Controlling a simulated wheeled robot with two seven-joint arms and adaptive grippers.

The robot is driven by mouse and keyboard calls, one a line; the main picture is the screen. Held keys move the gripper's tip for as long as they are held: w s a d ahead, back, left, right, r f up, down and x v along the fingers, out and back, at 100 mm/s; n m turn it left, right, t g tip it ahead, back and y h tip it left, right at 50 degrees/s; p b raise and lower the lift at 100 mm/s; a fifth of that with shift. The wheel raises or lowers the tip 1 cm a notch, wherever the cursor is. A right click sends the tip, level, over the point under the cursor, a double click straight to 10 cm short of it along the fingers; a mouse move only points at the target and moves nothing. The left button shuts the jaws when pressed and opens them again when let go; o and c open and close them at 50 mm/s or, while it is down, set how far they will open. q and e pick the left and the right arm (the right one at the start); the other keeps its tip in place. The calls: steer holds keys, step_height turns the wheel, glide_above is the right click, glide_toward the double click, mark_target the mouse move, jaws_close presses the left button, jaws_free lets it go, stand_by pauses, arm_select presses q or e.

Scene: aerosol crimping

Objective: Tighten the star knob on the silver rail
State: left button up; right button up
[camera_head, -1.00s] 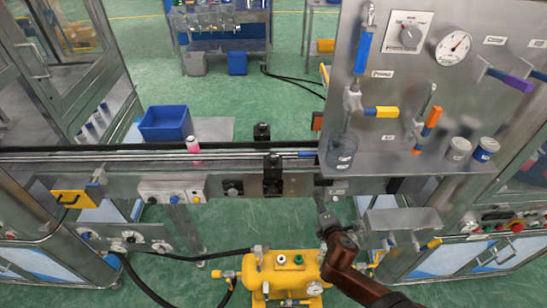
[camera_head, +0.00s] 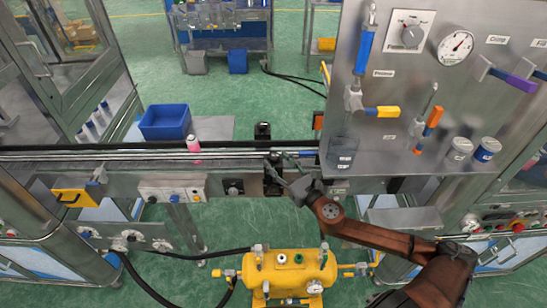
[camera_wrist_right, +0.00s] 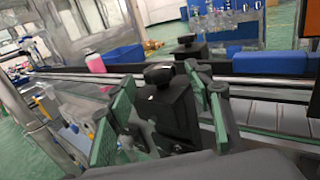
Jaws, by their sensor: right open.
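A black clamp block with a dark knob on top (camera_head: 272,162) stands at the near side of the silver rail (camera_head: 225,154). In the right wrist view its knob (camera_wrist_right: 159,75) is in plain sight on the black block (camera_wrist_right: 168,108). A second black block with a knob (camera_head: 262,131) stands on the far side; its knob also shows in the wrist view (camera_wrist_right: 186,41). My right gripper (camera_head: 277,171) is open at the near block. In the wrist view its green-padded fingers (camera_wrist_right: 160,110) stand apart on either side of the block. I cannot tell whether they touch it. My left gripper is not visible.
A pink bottle (camera_head: 193,144) stands by the rail beside a blue bin (camera_head: 166,122). A steel panel with valves and gauges (camera_head: 455,100) rises at the right. A yellow tank (camera_head: 285,272) sits below. The rail left of the clamps is mostly clear.

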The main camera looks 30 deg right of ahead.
mark_target(277, 161)
steer(key=shift+w, duration=1.55)
steer(key=shift+c, duration=0.6)
